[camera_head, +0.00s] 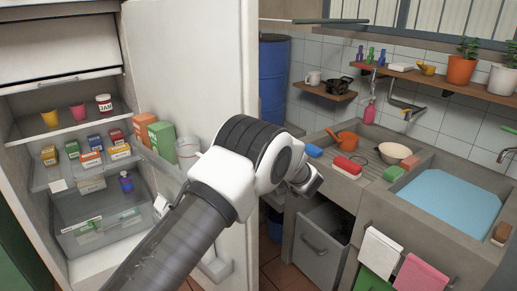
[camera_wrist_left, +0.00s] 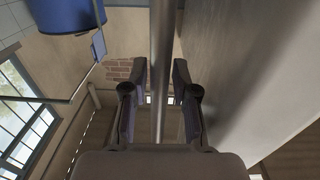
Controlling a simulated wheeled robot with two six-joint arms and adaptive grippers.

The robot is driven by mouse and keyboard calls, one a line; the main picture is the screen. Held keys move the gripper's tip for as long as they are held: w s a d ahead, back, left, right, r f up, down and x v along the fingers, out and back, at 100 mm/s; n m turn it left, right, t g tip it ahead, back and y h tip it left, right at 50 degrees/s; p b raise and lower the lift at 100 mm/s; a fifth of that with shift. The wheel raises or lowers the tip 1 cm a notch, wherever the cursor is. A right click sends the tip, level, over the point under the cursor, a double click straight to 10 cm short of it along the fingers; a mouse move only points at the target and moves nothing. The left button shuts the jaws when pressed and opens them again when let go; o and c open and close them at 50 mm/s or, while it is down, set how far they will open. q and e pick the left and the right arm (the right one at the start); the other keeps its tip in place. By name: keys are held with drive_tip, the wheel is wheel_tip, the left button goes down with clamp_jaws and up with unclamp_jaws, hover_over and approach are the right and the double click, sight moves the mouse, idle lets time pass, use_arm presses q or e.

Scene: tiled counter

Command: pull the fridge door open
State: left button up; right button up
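The fridge door (camera_head: 180,65) stands swung open, and the shelves of the fridge (camera_head: 20,125) show at left. My left arm reaches across the door in the head view. Its gripper (camera_head: 308,180) is beyond the door's free edge, partly hidden by my wrist. In the left wrist view a vertical metal bar (camera_wrist_left: 165,35), likely the door handle, runs between the two fingers of the left gripper (camera_wrist_left: 160,65). The fingers look open, with gaps on both sides of the bar. The door's pale outer face (camera_wrist_left: 240,70) is at right. My right gripper is in neither view.
Cartons and a jar (camera_head: 104,103) stand on the fridge shelves and in the door. A counter with a sink (camera_head: 450,200) and an open drawer (camera_head: 318,245) is at right. A blue barrel (camera_head: 273,75) stands behind the door. Little floor shows between door and drawer.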

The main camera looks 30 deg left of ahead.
use_arm(q)
drive_tip(key=shift+d, duration=0.1)
drive_tip(key=v, duration=0.7)
drive_tip(key=shift+f, duration=0.1)
drive_tip(key=shift+s+d, duration=0.1)
drive_tip(key=shift+d, duration=0.1)
